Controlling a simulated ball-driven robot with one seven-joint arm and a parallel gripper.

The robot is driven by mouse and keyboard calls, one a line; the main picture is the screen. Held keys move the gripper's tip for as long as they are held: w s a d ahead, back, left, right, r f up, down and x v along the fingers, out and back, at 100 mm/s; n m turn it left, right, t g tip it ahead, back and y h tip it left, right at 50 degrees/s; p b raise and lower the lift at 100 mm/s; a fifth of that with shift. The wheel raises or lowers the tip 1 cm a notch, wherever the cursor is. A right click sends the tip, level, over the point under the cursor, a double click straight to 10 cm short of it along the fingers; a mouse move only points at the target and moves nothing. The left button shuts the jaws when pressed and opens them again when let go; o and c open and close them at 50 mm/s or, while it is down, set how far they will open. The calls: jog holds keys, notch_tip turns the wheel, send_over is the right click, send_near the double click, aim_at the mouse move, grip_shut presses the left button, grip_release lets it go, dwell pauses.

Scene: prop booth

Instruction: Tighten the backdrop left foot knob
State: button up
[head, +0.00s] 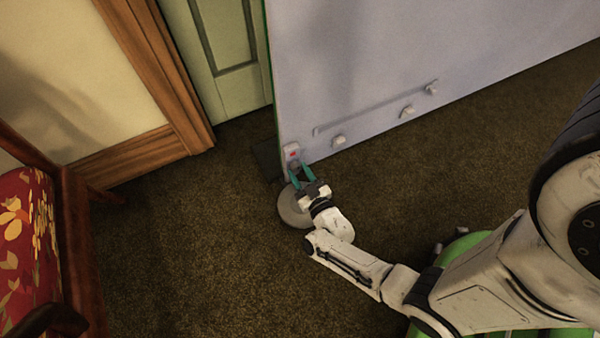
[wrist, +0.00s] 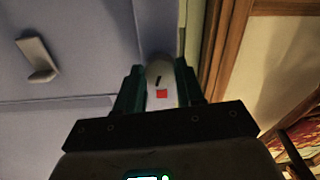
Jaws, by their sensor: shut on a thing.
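The backdrop (head: 400,75) is a pale lavender upright panel. At its lower left corner is a white plate with a red mark (head: 292,151), and the plate also shows in the wrist view (wrist: 161,97). The left foot knob (wrist: 160,70) is a rounded grey piece with a dark line on it, between my teal fingers in the wrist view. My gripper (head: 300,172) is shut on the knob, a finger on each side. In the head view the fingers mostly hide the knob.
A grey round disc (head: 294,207) lies beneath my gripper. Several small light fittings, such as one (head: 339,141), sit along the panel's lower part. A red floral chair (head: 25,235) stands left. A green door (head: 222,60) is behind. Brown carpet between is clear.

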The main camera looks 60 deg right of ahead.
jog(key=m, duration=0.4)
jog(key=shift+m, duration=0.3)
jog(key=m, duration=0.4)
jog(key=shift+f+m, duration=0.1)
jog(key=shift+m, duration=0.2)
jog(key=m, duration=0.4)
jog(key=shift+a+m, duration=0.1)
jog(key=shift+m, duration=0.3)
jog(key=shift+m+h, duration=0.3)
jog(key=shift+m, duration=2)
jog(key=o, duration=1)
jog(key=shift+o, duration=0.2)
